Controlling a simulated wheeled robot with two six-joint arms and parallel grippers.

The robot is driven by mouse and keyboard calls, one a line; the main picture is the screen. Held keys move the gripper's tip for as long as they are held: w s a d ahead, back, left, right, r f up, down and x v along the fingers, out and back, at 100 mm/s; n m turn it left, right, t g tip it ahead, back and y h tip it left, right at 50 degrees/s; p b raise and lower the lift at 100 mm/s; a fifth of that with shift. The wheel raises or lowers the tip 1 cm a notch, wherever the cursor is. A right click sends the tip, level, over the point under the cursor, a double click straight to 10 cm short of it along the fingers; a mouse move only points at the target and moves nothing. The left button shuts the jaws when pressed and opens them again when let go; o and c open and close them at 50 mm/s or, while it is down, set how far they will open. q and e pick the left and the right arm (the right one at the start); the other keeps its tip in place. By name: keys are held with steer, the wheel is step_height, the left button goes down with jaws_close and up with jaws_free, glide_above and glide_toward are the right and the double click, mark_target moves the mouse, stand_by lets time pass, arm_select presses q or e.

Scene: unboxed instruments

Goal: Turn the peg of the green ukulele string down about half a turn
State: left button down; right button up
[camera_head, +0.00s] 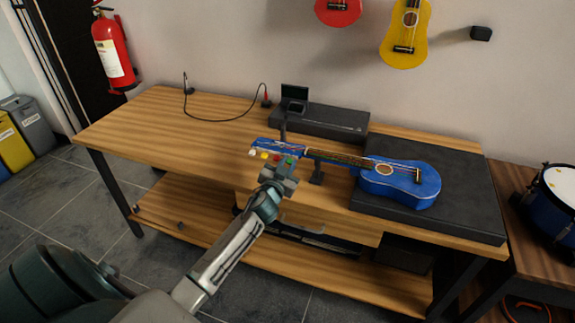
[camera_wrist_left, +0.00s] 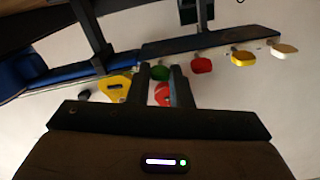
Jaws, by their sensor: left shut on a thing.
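The blue ukulele (camera_head: 400,182) lies face up, its neck pointing left. Its headstock (camera_head: 268,145) has a row of coloured pegs along the near edge: white (camera_head: 252,153), yellow (camera_head: 263,156), red (camera_head: 276,158) and green (camera_head: 289,159). My left gripper (camera_head: 287,164) is at the green peg, nearest the neck. In the left wrist view the green peg (camera_wrist_left: 160,72) sits between the two fingertips, which are shut on it. The red peg (camera_wrist_left: 201,65) is just beside the right finger, apart from it. My right gripper is not in view.
A dark support (camera_head: 317,173) stands under the neck, close to the gripper. The body rests on a black mat (camera_head: 470,195). A small device with a screen (camera_head: 294,94) stands behind the headstock by a black case (camera_head: 335,122). The table's left part is mostly clear.

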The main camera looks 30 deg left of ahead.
arm_select(q)
steer(key=m, duration=0.4)
steer(key=shift+m, duration=0.3)
steer(key=m+p, duration=0.1)
steer(key=m, duration=0.3)
steer(key=shift+m, duration=0.3)
steer(key=m+p, duration=0.1)
steer(key=m, duration=0.2)
steer(key=shift+d+m, duration=0.1)
steer(key=shift+m, duration=0.2)
steer(key=m+p, duration=0.1)
steer(key=m, duration=0.2)
steer(key=shift+f+m, duration=0.1)
steer(key=shift+m, duration=0.2)
steer(key=m, duration=0.2)
steer(key=shift+m+p, duration=0.4)
steer(key=m+p, duration=0.1)
steer(key=m, duration=0.3)
steer(key=m+p, duration=0.1)
steer(key=m, duration=0.4)
steer(key=shift+f+m+p, duration=0.1)
steer(key=shift+m+p, duration=0.5)
steer(key=shift+m, duration=1.3)
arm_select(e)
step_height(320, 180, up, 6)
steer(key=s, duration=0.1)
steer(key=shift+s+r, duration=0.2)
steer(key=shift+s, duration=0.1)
arm_select(q)
steer(key=shift+m, duration=0.3)
